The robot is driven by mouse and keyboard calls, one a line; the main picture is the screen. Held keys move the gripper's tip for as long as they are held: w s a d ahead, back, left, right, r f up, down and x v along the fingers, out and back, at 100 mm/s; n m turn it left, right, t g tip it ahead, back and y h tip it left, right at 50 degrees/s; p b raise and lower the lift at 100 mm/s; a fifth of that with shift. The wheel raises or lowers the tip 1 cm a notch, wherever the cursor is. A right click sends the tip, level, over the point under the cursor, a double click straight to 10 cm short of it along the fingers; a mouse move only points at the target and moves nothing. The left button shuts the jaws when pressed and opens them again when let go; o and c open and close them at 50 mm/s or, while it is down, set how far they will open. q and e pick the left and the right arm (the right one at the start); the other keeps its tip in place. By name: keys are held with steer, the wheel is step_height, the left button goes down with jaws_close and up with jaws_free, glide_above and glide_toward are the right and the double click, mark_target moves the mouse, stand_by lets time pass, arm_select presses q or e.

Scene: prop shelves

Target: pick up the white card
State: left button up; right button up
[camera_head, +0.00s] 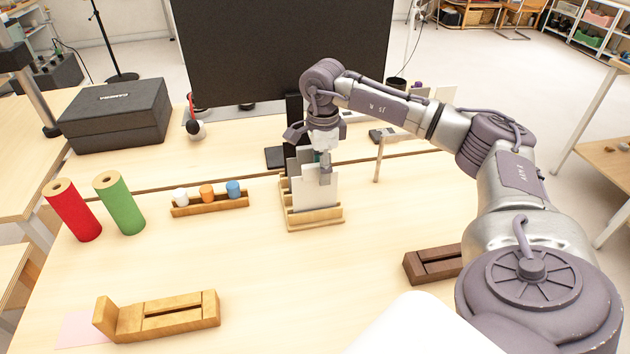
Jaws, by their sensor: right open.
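The white card (316,194) stands upright in a small slotted wooden holder (318,218) in the middle of the table. Grey and darker cards (296,157) stand just behind it in the same holder. My right gripper (323,172) points down over the holder, with its fingertips at the upper part of the white card. It is open; a finger covers part of the card's upper edge, and I cannot tell whether it touches the card. My left gripper is out of view.
A black monitor (285,50) stands behind the holder. A rack with small cylinders (210,204), red (73,210) and green (119,203) rolls and a black box (118,114) are to the left. Wooden blocks lie at front left (165,318) and right (432,265).

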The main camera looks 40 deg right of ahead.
steer(key=shift+f, duration=0.3)
jaws_close()
steer(key=shift+r, duration=0.15)
